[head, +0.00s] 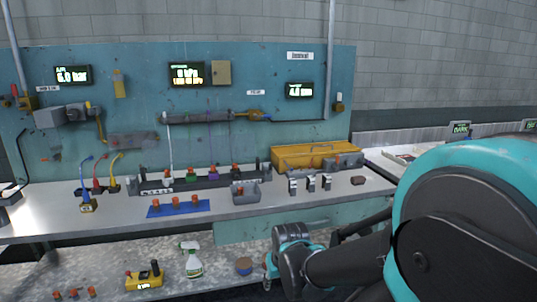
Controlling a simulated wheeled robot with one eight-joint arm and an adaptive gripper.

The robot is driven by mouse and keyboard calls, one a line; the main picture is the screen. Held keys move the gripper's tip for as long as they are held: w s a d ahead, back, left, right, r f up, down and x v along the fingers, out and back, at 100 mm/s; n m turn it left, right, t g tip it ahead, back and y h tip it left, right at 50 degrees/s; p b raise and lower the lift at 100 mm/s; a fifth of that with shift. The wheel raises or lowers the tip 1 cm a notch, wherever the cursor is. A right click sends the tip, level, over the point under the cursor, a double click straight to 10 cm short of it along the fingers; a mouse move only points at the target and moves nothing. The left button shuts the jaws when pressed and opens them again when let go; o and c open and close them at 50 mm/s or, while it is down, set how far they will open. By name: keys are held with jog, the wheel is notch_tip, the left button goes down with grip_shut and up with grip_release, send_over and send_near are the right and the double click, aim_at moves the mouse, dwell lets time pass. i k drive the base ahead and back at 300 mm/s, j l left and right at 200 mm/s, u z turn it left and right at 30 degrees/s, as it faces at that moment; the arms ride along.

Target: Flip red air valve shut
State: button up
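A small red part (15,90) sits on a yellow fitting by the pipe at the far left of the teal back panel, near the display reading 6.0 bar (72,75). It may be the red air valve; its handle position is too small to tell. My gripper (268,272) is low in the middle of the head view, in front of the bench and below its top. It is far to the right of the red part and touches nothing that I can see. Its fingers are small and partly hidden, so its opening is unclear.
The bench top (110,217) holds a blue mat (160,211), a grey bin (245,198), small clamps and a yellow case (302,157). Blue, red and yellow hoses stand at left. A spray bottle (193,262) and a yellow box (143,277) sit on the lower shelf.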

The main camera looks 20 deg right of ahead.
aim_at(21, 104)
jog(key=u, duration=1.25)
jog(key=i+j+u, duration=0.25)
jog(key=i+u, duration=0.15)
jog(key=i, duration=1)
jog(key=i+l+u, duration=0.15)
jog(key=i+u, duration=0.25)
jog(key=i, duration=0.95)
